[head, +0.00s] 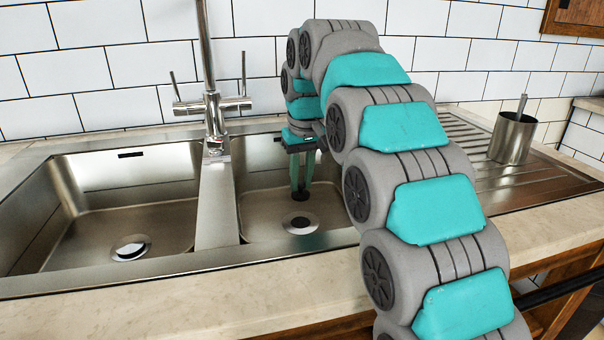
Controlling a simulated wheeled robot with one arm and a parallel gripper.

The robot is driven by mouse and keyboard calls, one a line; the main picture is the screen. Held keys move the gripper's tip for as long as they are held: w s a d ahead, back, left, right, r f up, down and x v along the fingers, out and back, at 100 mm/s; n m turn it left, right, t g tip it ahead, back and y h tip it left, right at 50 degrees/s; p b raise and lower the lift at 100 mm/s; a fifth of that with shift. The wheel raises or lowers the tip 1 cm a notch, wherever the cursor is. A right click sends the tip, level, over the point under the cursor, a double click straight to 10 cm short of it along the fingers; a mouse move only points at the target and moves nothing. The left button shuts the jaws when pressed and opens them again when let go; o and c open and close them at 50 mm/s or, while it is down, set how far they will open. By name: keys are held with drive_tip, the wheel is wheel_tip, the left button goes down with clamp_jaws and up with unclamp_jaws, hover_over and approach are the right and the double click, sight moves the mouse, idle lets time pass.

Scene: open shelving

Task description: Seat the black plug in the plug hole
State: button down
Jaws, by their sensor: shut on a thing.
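My gripper (301,187) points down into the right-hand sink basin (264,206), its green fingers shut on the small black plug (300,195). The plug is held just above or at the far side of the round plug hole (300,222) in the basin floor. I cannot tell whether the plug touches the floor there. The plug hole shows a bright metal rim with a dark centre and is not covered from this view. My arm hides the right part of the basin.
A left basin (120,205) has its own drain (131,247). A steel divider (215,215) and a tall tap (212,105) stand between the basins. A metal cup (512,138) with a utensil stands on the drainboard (540,180) at right. Basin walls surround my gripper.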

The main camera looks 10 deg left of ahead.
sight(302, 194)
idle(0.4)
drive_tip(key=shift+s+f+b, duration=0.1)
drive_tip(key=shift+f+b, duration=0.6)
drive_tip(key=shift+f, duration=0.7)
drive_tip(key=shift+f+b, duration=0.7)
drive_tip(key=shift+f, duration=0.9)
drive_tip(key=shift+f, duration=1)
drive_tip(key=c, duration=0.7)
unclamp_jaws()
drive_tip(key=shift+o, duration=0.2)
drive_tip(key=shift+r, duration=0.1)
drive_tip(key=shift+s+d+r+b, duration=0.1)
drive_tip(key=shift+s+r, duration=0.05)
drive_tip(key=shift+r, duration=1.1)
drive_tip(key=shift+s+d+r+b, duration=0.1)
drive_tip(key=shift+s+d+r, duration=0.05)
drive_tip(key=shift+r, duration=1.1)
drive_tip(key=shift+s+d+r+b, duration=0.1)
drive_tip(key=shift+s+r, duration=0.05)
drive_tip(key=shift+r, duration=1.1)
